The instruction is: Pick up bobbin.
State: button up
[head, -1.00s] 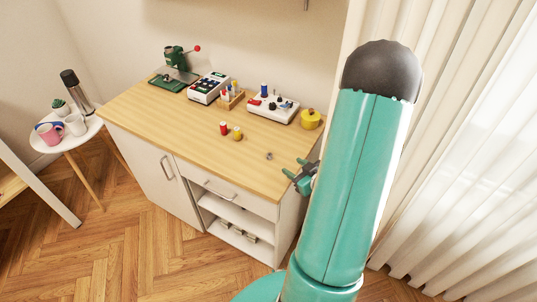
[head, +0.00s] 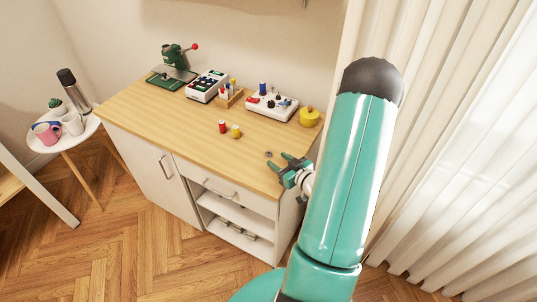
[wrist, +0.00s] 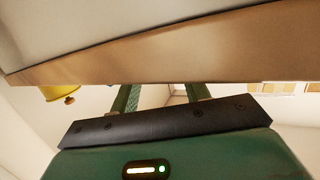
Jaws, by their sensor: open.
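A small grey metal bobbin (head: 268,154) lies on the wooden top of the cabinet, near its right front corner. My gripper (head: 278,161) is open at that corner, its two green fingers pointing left toward the bobbin, with the tips just short of it in the picture. Whether they are level with it I cannot tell. In the wrist view the fingers (wrist: 163,95) are spread with nothing seen between them, and I cannot make out the bobbin there.
A red spool (head: 222,126) and a yellow spool (head: 235,131) stand left of the bobbin. A yellow container (head: 309,117) and a white device (head: 271,106) stand behind.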

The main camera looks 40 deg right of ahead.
aim_at(268, 152)
jog(key=w, duration=0.4)
jog(key=shift+d+f, duration=0.15)
jog(key=shift+f, duration=0.2)
grip_shut()
jog(key=shift+r, duration=0.1)
